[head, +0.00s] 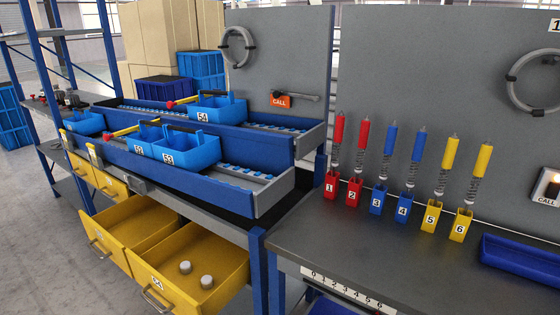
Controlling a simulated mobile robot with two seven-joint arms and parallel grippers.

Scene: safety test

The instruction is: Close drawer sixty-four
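Two yellow drawers are pulled open at the lower left, under the blue rack. The nearer open drawer (218,262) has a small number label on its front that I cannot read for certain, and a grey handle. Two pale round pieces (206,282) lie inside it. The other open drawer (140,220) is farther left and looks empty; I cannot read a number on it. Neither of my grippers is in view.
More yellow drawer fronts (82,168) sit above, seemingly shut. Blue bins (190,148) stand on the conveyor rack. A grey workbench (390,240) with red, blue and yellow numbered holders (404,207) is at right. The floor (40,270) left of the open drawers is clear.

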